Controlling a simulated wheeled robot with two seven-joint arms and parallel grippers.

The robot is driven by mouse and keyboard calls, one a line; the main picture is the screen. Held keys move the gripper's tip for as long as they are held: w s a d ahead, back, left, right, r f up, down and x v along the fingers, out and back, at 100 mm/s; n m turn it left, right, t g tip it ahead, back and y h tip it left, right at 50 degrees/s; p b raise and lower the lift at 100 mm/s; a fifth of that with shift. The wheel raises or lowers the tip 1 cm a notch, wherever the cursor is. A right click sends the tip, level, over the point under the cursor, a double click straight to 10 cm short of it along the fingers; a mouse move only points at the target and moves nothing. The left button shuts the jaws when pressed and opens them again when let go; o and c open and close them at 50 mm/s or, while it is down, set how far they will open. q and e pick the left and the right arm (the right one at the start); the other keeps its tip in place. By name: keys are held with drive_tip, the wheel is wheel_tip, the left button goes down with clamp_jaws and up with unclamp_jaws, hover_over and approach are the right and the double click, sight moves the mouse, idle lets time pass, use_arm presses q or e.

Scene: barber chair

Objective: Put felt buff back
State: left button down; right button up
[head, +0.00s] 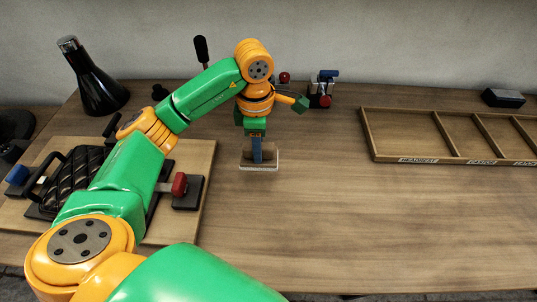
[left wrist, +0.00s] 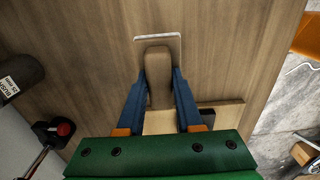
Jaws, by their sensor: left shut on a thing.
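The felt buff (head: 260,165) is a pale block with a wooden back, in the middle of the table in the head view. My left gripper (head: 257,152) points down over it and is shut on its handle. In the left wrist view the brown wooden handle (left wrist: 158,75) sits between the blue fingers of my left gripper (left wrist: 159,88), with the pale edge of the block beyond it. I cannot tell whether the buff touches the table. My right gripper is in neither view.
A wooden tray (head: 438,159) with labelled compartments lies at the right; its visible compartments look empty. A black block (head: 503,97) is behind it. At the left are a board (head: 205,165) with a black quilted piece and a dark flask (head: 95,85). The table's middle front is clear.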

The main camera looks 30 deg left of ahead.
sight(266, 148)
use_arm(q)
drive_tip(key=w+f, duration=0.2)
drive_tip(key=shift+w+d+f+p, duration=0.2)
drive_tip(key=shift+d+f+p, duration=0.15)
drive_tip(key=shift+p, duration=0.05)
drive_tip(key=f+p, duration=0.1)
drive_tip(key=f, duration=0.2)
drive_tip(key=shift+w+a+f+p, duration=0.2)
drive_tip(key=shift+f+p, duration=0.1)
drive_tip(key=shift+p, duration=0.1)
drive_tip(key=shift+d+f+b, duration=0.1)
drive_tip(key=shift+f+b, duration=0.3)
drive_tip(key=c, duration=0.6)
unclamp_jaws()
drive_tip(key=shift+r, duration=0.1)
drive_tip(key=shift+r+p, duration=0.25)
drive_tip(key=shift+p, duration=0.1)
drive_tip(key=shift+w+r+b, duration=0.1)
drive_tip(key=shift+r+b, duration=0.2)
wheel_tip(266, 148, up, 6)
drive_tip(key=shift+f+b, duration=0.1)
drive_tip(key=shift+b, duration=0.75)
wheel_tip(266, 148, up, 6)
drive_tip(key=shift+f+p, duration=0.25)
drive_tip(key=shift+p, duration=0.1)
